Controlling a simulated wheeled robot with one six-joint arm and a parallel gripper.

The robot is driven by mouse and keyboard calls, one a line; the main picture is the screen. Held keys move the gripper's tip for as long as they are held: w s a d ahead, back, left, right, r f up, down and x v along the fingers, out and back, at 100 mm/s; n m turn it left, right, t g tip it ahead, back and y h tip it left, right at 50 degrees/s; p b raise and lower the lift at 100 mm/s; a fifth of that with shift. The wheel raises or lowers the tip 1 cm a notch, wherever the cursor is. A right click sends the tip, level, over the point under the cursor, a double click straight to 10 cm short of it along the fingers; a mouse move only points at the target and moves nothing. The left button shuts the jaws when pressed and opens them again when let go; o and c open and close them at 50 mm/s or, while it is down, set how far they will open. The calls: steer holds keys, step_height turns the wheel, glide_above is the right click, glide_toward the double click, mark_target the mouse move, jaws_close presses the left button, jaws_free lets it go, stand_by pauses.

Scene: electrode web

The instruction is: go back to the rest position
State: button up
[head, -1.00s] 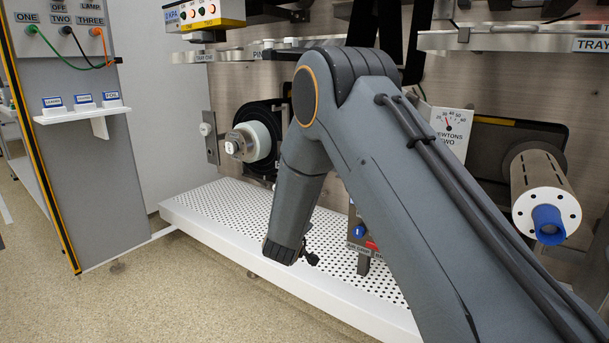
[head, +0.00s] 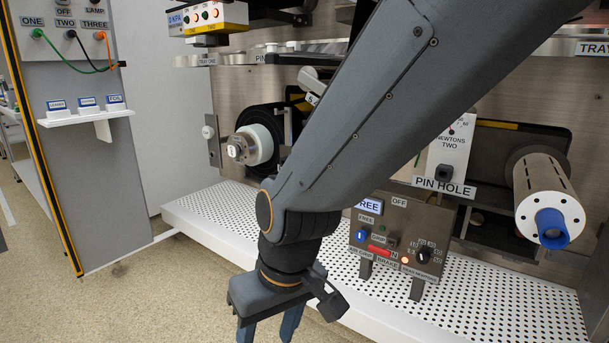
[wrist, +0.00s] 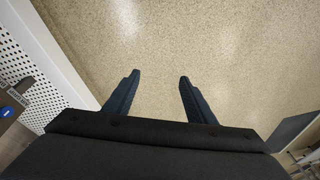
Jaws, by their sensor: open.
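My gripper (head: 264,335) hangs below my arm at the bottom middle of the head view, in front of the white perforated shelf (head: 215,208). Its fingertips are cut off by the lower picture edge there. In the wrist view my gripper (wrist: 158,75) shows two dark fingers spread apart with nothing between them. Only speckled floor (wrist: 155,40) lies beyond them. The shelf edge (wrist: 70,55) is to the left of the fingers.
A control box (head: 400,240) with knobs and switches stands on the shelf, right of my gripper. A white roller with a blue core (head: 545,200) sticks out at the right. A grey panel with cables (head: 90,170) stands at the left. Floor at lower left is clear.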

steer(key=s+d+g+h, duration=0.1)
steer(key=s+d, duration=0.4)
steer(key=s, duration=0.2)
steer(key=d+r+m+p, duration=0.3)
steer(key=d+r+p, duration=0.7)
steer(key=r+p, duration=0.3)
steer(key=d+r+m+h+p, duration=0.1)
steer(key=d+r+m+p, duration=0.3)
steer(key=d+r+p, duration=0.6)
step_height(320, 180, up, 4)
steer(key=p, duration=0.8)
